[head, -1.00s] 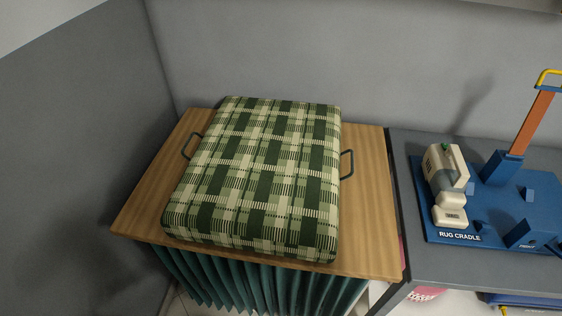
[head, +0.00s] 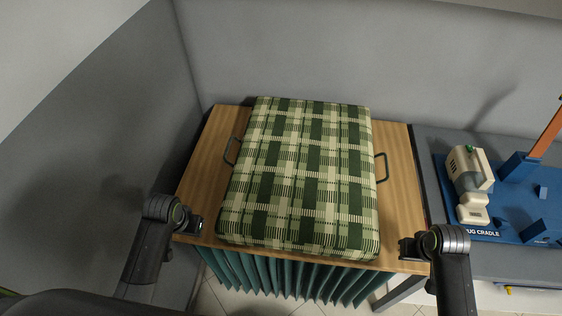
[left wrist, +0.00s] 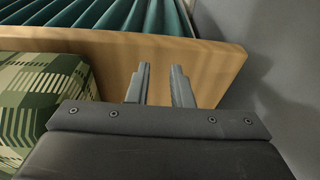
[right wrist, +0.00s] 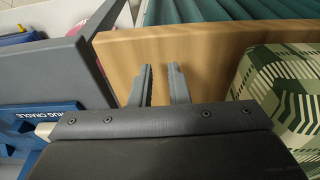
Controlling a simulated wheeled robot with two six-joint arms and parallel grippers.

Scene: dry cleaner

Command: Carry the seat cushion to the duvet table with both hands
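The seat cushion (head: 300,180), green and cream plaid, lies flat on a wooden-topped table (head: 402,190) with a green pleated skirt. It has a dark loop handle on its left side (head: 232,151) and one on its right side (head: 382,167). My left gripper (head: 196,225) is at the table's front left corner, left of the cushion and apart from it. In the left wrist view its fingers (left wrist: 160,84) are apart and empty. My right gripper (head: 408,248) is at the front right corner, also apart from the cushion. Its fingers (right wrist: 160,84) are slightly apart and empty in the right wrist view.
A grey counter (head: 440,215) adjoins the table on the right, holding a blue rug cradle (head: 512,205) with a cream device (head: 470,180). Grey walls (head: 300,55) stand close behind and at the left. No separate duvet table can be identified.

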